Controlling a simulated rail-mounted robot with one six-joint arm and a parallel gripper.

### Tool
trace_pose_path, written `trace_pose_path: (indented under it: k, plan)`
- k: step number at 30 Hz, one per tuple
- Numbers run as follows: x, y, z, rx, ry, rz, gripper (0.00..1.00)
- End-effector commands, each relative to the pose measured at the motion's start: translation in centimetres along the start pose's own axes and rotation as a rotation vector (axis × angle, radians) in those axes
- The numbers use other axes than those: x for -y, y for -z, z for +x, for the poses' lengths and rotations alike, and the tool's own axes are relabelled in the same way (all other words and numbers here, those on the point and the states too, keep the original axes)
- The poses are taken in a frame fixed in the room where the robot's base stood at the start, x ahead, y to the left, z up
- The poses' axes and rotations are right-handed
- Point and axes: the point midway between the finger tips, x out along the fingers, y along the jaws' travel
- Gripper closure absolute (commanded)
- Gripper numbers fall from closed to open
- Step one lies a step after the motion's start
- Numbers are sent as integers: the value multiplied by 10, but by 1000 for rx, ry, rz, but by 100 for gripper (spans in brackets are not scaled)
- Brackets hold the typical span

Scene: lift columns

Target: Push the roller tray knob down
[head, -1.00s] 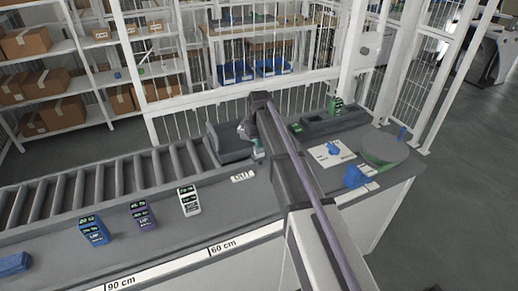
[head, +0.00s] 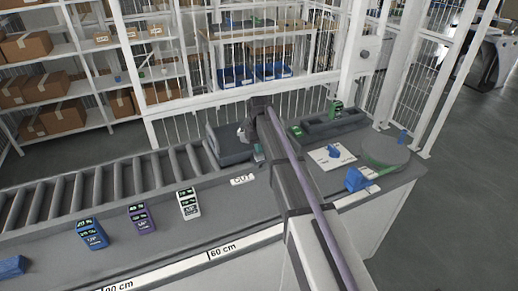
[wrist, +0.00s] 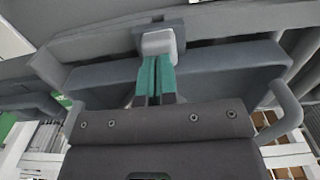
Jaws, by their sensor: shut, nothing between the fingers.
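The roller tray (head: 230,148) is a dark grey tray at the right end of the roller conveyor in the head view. In the wrist view its wide grey wall (wrist: 225,62) spans the picture. The knob (wrist: 159,43) is a light grey block in a darker bracket on it, at the upper middle. My gripper (wrist: 157,60) is shut and empty, its teal fingers pointing at the knob. The fingertips meet the knob's lower edge in the picture; I cannot tell whether they touch. In the head view my arm largely hides the gripper (head: 258,153) and the knob.
The conveyor rollers (head: 110,187) run left from the tray. Blue, purple and white display stands (head: 188,203) stand on the counter in front. Right of my arm are a dark bin (head: 335,124), a white card (head: 330,157) and a round grey-green disc (head: 386,150). A white fence stands behind.

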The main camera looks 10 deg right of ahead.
Motion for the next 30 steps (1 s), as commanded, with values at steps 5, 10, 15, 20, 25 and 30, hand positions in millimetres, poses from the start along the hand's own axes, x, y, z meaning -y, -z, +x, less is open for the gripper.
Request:
trace_pose_path:
  k: [5,10,15,20,25,30]
  plan:
    - [0,0,-32,0,0,0,100]
    - [0,0,-54,0,0,0,100]
    - [0,0,-76,0,0,0,100]
    - [0,0,-86,0,0,0,100]
    - [0,0,-83,0,0,0,100]
    - [5,-24,-83,0,0,59,100]
